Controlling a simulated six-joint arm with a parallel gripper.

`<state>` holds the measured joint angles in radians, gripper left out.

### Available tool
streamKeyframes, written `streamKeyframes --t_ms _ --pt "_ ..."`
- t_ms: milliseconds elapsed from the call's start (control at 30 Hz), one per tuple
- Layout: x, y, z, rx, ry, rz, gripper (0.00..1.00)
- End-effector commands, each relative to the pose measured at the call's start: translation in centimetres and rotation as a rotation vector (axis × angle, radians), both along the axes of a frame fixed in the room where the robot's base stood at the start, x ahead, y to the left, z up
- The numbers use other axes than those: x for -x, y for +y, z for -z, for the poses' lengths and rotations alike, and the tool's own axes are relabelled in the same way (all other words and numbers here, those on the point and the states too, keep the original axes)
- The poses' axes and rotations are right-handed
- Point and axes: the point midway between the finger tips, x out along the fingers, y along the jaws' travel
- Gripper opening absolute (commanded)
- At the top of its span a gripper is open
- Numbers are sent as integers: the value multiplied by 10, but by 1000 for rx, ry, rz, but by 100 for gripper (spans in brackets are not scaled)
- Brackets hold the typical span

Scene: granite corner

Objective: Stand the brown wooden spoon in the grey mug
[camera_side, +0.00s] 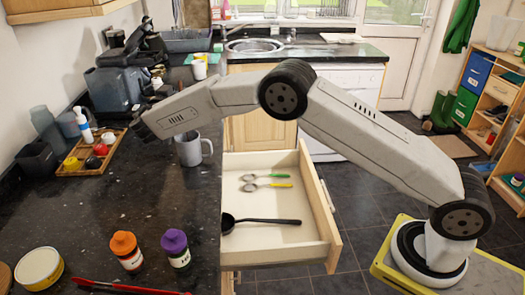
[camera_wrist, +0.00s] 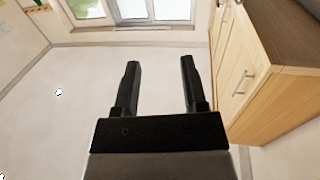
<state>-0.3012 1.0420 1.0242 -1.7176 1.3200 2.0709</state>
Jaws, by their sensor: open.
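The grey mug (camera_side: 188,151) stands upright on the dark counter near its right edge, handle to the right, just below my forearm in the side view. I cannot make out a brown wooden spoon in either view. My gripper (camera_side: 141,128) is at the left end of the arm, above the counter and left of the mug; it is small and dark there. In the wrist view my gripper (camera_wrist: 160,85) shows two separated black fingers with nothing between them. The mug does not show in the wrist view.
An open drawer (camera_side: 333,228) holds a black ladle (camera_side: 262,221) and two utensils with green and yellow handles. Orange-capped (camera_side: 127,252) and purple-capped (camera_side: 176,249) jars stand at the counter front. A wooden tray (camera_side: 75,167) of small items is at left. The wrist view shows a wooden cabinet (camera_wrist: 262,95).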

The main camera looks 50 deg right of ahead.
Motion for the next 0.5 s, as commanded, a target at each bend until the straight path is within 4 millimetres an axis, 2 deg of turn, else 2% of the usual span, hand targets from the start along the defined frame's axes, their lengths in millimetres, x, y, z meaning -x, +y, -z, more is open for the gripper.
streamKeyframes --t_ms 500 --pt "34 51 0 -1 -1 -2 55"
